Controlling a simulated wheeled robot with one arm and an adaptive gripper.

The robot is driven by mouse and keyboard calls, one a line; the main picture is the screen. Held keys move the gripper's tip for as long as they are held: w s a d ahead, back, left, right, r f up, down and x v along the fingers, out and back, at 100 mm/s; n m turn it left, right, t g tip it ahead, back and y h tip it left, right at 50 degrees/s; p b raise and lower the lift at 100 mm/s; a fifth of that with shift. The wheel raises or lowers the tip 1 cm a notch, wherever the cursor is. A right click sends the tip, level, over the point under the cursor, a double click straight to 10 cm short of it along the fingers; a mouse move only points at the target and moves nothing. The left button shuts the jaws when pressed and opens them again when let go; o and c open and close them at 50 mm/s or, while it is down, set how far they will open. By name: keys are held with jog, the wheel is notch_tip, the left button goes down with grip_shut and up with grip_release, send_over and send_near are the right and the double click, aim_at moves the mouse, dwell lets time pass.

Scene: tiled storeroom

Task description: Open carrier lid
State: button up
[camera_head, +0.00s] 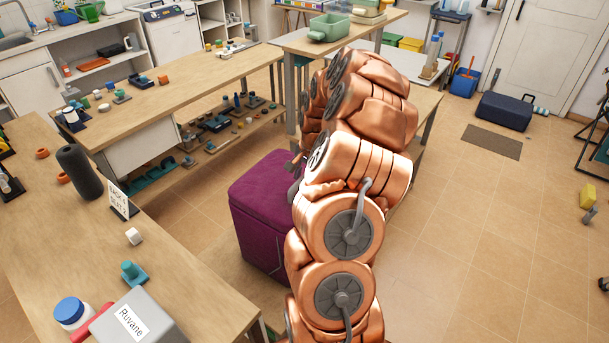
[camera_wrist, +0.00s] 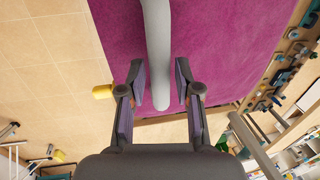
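My gripper (camera_wrist: 160,78) is open, with one finger on each side of the bar and a small gap showing on both sides. The arm hides most of the gripper in the head view. I see no raised lid.
A wooden workbench (camera_head: 185,75) with small items stands behind the carrier. A nearer table (camera_head: 185,270) holds a grey box labelled Ruvane (camera_head: 138,322). A dark blue case (camera_head: 505,110) lies near the door. Floor on the right (camera_head: 470,240) is largely clear.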

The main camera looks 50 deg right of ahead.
grip_shut()
jog(key=shift+d+r, duration=0.1)
jog(key=shift+r, duration=0.05)
dwell(0.4)
